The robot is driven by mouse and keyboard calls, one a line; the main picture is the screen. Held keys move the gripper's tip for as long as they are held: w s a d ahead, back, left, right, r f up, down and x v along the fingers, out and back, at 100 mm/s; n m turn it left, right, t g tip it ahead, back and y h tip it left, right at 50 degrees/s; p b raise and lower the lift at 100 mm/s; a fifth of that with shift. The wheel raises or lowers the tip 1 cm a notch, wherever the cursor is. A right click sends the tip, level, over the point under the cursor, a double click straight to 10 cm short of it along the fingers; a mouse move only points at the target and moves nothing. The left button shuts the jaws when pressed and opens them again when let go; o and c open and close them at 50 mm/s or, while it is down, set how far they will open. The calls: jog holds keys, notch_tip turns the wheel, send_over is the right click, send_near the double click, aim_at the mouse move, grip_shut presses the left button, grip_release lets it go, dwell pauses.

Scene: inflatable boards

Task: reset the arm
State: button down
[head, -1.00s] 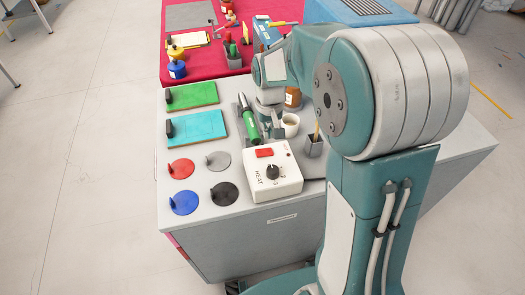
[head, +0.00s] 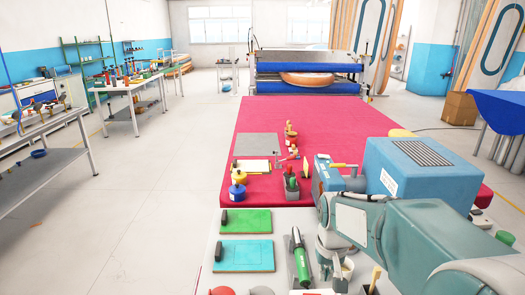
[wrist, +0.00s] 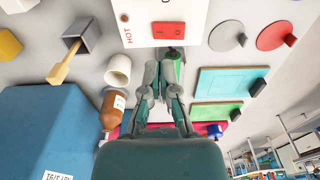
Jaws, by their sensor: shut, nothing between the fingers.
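My gripper (wrist: 161,80) shows in the wrist view with its two fingers together and nothing between them. It hangs over the grey worktop, close to the white heat box (wrist: 180,30) with its red switch. The green-handled tool (wrist: 173,72) lies partly hidden behind the fingers. In the head view my arm reaches in from the lower right, and the gripper end (head: 336,272) points down beside the green-handled tool (head: 301,262). The fingertips are not clear there.
A white cup (wrist: 118,70), a brown bottle (wrist: 112,108) and a grey holder with a brush (wrist: 81,36) stand close to the gripper. Green (head: 246,221) and turquoise (head: 244,254) boards lie left. A red table (head: 340,128) extends behind. Open floor (head: 120,220) lies left.

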jog(key=s+r+t, duration=0.2)
jog(key=s+r, duration=0.2)
jog(key=s, duration=0.5)
jog(key=s+r+t, duration=0.2)
jog(key=s+r, duration=0.2)
jog(key=s, duration=0.5)
jog(key=shift+s+r+t, duration=0.15)
jog(key=shift+s+t, duration=0.1)
jog(key=shift+t, duration=0.15)
dwell(0.3)
